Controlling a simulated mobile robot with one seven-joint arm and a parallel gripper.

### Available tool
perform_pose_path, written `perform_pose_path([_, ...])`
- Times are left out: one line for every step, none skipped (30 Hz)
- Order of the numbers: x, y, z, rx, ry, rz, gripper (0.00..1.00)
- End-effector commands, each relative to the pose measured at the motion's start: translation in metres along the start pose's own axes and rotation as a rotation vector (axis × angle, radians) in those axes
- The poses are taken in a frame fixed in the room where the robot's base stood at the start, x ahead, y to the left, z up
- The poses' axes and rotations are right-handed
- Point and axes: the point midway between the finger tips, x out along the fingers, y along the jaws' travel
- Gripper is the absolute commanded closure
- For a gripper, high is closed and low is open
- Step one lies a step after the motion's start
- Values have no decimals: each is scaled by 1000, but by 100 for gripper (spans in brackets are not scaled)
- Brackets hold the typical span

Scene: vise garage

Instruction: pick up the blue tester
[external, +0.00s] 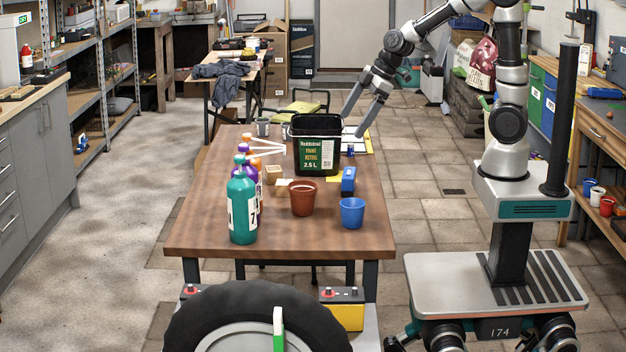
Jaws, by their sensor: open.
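A small blue block-shaped item (348,180), which looks like the blue tester, stands on the wooden table (300,236) near its right edge. It is right of the brown pot and behind the blue cup. A smaller dark blue item (350,152) lies farther back, beside the black bucket, and I cannot tell what it is. My gripper (354,124) is open with its two fingers pointing down. It appears above the table's far right part, by the bucket, apart from the blue block. Nothing shows between the fingers.
A black bucket (316,148) stands left of my gripper. A brown pot (303,198), a blue cup (352,213) and a teal bottle (242,205) stand nearer the front. A clipboard with paper (357,143) lies at the back right. The table's front strip is clear.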

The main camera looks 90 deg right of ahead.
Motion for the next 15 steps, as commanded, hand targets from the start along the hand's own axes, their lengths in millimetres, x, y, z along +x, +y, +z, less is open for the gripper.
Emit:
perform_pose_path([16,17,24,76,-23,14,0])
perform_pose_path([19,25,34,120,-37,17,0])
perform_pose_path([23,35,48,179,-53,23,0])
perform_pose_path([25,41,57,219,-65,27,0])
perform_pose_path([27,47,66,256,-76,30,0])
perform_pose_path([29,54,77,304,-89,35,0])
perform_pose_path([31,58,84,334,-98,37,0])
perform_pose_path([31,62,90,361,-106,40,0])
perform_pose_path([32,65,96,386,-113,42,0])
perform_pose_path([32,67,100,402,-117,44,0])
perform_pose_path([33,68,102,412,-120,44,0])
perform_pose_path([36,69,103,419,-123,43,0])
perform_pose_path([40,69,104,422,-125,43,0])
perform_pose_path([44,69,105,422,-126,42,0])
perform_pose_path([51,69,106,422,-126,41,0])
